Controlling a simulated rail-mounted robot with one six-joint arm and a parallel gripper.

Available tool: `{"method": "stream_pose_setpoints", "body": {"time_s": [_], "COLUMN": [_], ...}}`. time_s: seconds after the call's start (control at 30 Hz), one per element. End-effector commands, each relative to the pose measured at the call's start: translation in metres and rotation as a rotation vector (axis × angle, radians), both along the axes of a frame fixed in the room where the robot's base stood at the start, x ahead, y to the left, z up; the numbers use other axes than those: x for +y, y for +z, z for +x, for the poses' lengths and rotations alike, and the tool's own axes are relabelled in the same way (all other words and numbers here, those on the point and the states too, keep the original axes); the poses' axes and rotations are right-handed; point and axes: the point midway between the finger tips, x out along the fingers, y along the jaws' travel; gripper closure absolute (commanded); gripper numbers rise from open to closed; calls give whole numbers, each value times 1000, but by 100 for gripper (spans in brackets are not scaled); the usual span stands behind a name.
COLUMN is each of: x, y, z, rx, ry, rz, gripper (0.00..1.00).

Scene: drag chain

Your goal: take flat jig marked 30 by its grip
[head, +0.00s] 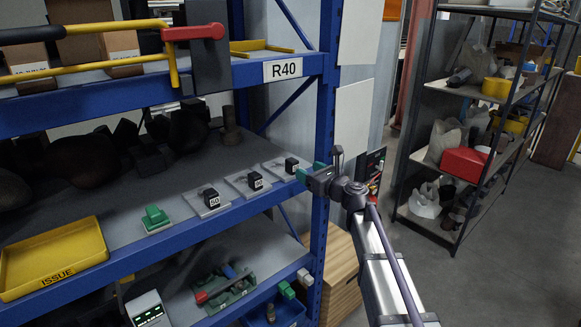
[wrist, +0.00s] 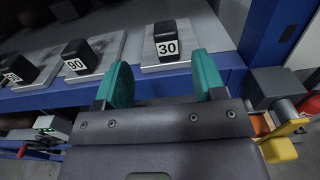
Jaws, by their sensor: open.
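The flat jig marked 30 is a pale plate with a black block grip (wrist: 166,32) bearing a white "30" label. It lies at the right end of the row on the middle shelf, also seen in the head view (head: 291,166). My gripper (wrist: 163,76) has green fingers, spread apart with nothing between them. In the wrist view the grip appears beyond the fingertips, between them across the picture. In the head view my gripper (head: 309,172) is at the shelf's front edge, beside the right end of the row.
Flat jigs marked 90 (head: 256,181) and 50 (head: 211,199) lie left of it, then a green-gripped piece (head: 155,217) and a yellow ISSUE tray (head: 55,262). A blue upright (head: 323,130) stands close at the right. The shelf above (head: 240,75) overhangs the row.

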Motion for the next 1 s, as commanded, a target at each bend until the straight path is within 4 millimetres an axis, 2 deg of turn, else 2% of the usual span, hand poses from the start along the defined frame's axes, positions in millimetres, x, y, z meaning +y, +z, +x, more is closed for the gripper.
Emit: {"method": "stream_pose_setpoints", "body": {"time_s": [0.3,0.5,0.73,1.0], "x": [36,42,70,75], "y": [0,-1,-2,-2], "z": [38,43,74,77], "rx": [-3,-4,-3,-4], "ry": [3,2,3,2], "rz": [-4,-5,-6,-6], "gripper": [36,36,36,37]}}
